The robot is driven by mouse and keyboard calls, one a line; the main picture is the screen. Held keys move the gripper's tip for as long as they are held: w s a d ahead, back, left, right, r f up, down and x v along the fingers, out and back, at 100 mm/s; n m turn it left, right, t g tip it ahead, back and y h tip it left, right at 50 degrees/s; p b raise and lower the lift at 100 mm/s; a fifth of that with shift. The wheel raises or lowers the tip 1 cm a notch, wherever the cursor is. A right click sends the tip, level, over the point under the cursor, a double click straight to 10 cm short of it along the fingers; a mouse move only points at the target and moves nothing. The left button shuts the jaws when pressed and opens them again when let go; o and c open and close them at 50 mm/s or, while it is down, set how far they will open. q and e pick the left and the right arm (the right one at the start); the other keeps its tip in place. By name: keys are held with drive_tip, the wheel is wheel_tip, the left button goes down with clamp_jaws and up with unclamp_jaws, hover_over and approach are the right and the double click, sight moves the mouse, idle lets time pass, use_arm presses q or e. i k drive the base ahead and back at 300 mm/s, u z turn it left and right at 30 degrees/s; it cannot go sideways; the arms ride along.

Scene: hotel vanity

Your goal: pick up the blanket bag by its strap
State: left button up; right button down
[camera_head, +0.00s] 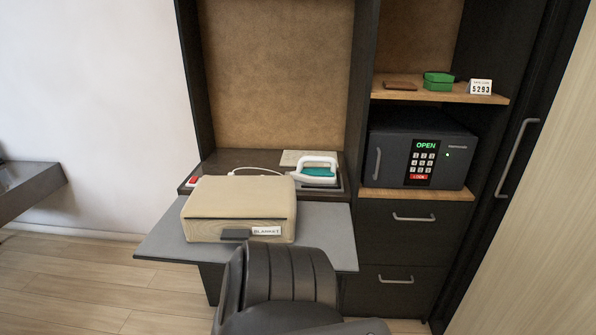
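The blanket bag (240,202) is a beige, boxy bag lying flat on a grey pull-out board (325,233) in the middle of the view. Its front face carries a white label (266,231) reading BLANKET. A short dark strap (236,235) shows at the front edge, left of the label. Nothing is seen holding the strap. Neither of my grippers is in view.
Behind the bag, a dark tray (225,163) holds a white and teal iron (317,172). A dark ribbed form rises at bottom centre before the board. A safe (420,150) reading OPEN stands right, above drawers (400,235). Free board lies on both sides of the bag.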

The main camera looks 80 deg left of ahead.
sight(233, 210)
drive_tip(key=u, duration=3.05)
drive_tip(key=k, duration=0.5)
drive_tip(key=z, duration=2)
drive_tip(key=i, duration=1)
drive_tip(key=u, duration=1.45)
